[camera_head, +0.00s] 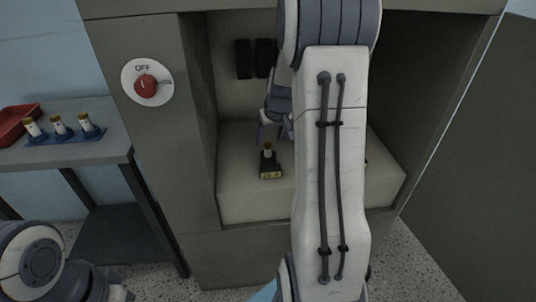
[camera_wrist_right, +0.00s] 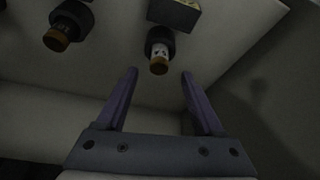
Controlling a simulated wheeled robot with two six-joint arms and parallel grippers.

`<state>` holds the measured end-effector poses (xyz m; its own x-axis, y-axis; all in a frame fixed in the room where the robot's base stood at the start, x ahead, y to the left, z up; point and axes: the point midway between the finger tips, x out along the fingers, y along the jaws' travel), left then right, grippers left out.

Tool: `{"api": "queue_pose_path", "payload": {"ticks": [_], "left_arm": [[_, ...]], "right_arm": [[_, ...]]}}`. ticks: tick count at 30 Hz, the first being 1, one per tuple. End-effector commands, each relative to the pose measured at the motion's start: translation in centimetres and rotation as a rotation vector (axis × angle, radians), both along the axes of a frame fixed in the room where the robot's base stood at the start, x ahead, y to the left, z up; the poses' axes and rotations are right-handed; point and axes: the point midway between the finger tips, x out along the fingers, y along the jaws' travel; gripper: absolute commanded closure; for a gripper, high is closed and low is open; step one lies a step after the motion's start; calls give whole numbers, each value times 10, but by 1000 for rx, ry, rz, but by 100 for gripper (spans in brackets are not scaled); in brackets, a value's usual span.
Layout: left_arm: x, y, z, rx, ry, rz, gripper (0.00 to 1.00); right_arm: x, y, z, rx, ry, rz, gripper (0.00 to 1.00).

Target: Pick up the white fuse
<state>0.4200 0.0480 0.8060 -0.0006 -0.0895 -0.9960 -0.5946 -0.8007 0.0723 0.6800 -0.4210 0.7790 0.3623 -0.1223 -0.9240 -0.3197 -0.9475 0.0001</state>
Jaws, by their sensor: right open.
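A white fuse (camera_wrist_right: 158,50) with a brown-gold end stands in a black holder with a yellow label inside the cabinet recess. It also shows in the head view (camera_head: 268,148), where it looks small. My right gripper (camera_wrist_right: 159,74) is open and empty. Its two purple fingertips point toward this fuse, one to either side, and no contact shows. In the head view my right gripper (camera_head: 273,136) is just behind the fuse, partly hidden by my arm. A second fuse (camera_wrist_right: 60,36) in a black holder shows left in the wrist view. My left gripper is out of view.
The recess walls and the cabinet (camera_head: 150,130) frame the right arm closely. A red knob (camera_head: 146,86) on a white dial marked OFF is on the cabinet front. On the left side table (camera_head: 100,151), several fuses stand in a blue rack (camera_head: 66,137) beside a red tray (camera_head: 12,122).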

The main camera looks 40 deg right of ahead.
Motion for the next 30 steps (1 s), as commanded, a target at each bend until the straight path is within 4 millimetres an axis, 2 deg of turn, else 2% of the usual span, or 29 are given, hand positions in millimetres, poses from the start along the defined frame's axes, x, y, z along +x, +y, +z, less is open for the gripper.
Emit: {"api": "queue_pose_path", "payload": {"ticks": [9,12,20,21,26,30], "left_arm": [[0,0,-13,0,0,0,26],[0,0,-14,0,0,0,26],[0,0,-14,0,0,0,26],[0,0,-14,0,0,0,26],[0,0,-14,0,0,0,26],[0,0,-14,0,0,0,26]], "right_arm": [[11,-5,-40,2,3,0,31],[15,-7,-48,0,0,0,31],[17,-7,-50,0,-1,0,31],[17,-7,-50,0,-1,0,39],[17,-7,-50,0,0,0,100],[17,-7,-50,0,-1,0,100]]}}
